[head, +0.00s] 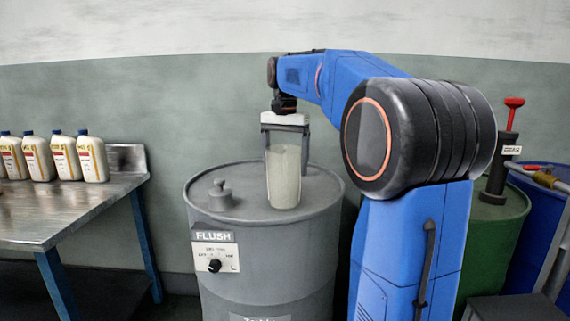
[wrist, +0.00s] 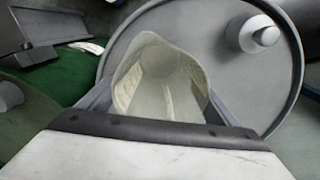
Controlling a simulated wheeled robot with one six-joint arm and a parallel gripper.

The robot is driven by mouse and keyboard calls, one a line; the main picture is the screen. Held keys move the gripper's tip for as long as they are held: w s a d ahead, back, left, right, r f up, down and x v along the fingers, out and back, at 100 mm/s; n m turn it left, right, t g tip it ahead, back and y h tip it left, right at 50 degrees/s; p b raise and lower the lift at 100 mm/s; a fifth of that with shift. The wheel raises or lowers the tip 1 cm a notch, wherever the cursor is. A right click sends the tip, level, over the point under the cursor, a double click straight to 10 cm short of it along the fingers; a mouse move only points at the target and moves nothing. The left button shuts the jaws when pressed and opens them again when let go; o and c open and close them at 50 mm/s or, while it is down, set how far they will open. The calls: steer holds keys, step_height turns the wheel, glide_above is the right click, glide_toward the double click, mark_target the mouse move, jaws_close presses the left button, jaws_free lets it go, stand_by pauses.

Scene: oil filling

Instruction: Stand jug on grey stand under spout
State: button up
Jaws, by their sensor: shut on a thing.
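A pale, translucent jug (head: 284,178) is held upright between the fingers of my gripper (head: 285,150), over the lid of the grey FLUSH drum. In the wrist view I look down into the open mouth of the jug (wrist: 162,75), with the gripper fingers (wrist: 158,108) on either side. Whether its base touches the lid is hard to tell. A low grey stand (head: 512,309) shows at the bottom right, partly cut off. A brass spout (head: 548,178) is above it at the right edge.
The FLUSH drum (head: 265,260) has a grey knob (head: 220,195) on its lid. A green drum (head: 495,225) with a red-handled pump (head: 503,160) stands right, beside a blue drum (head: 549,225). A metal table (head: 70,215) with several bottles is left. My arm hides the middle right.

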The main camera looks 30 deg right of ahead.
steer(key=shift+f, duration=0.15)
steer(key=o, duration=1.4)
steer(key=shift+c, duration=0.2)
step_height(320, 180, up, 12)
steer(key=shift+r, duration=0.2)
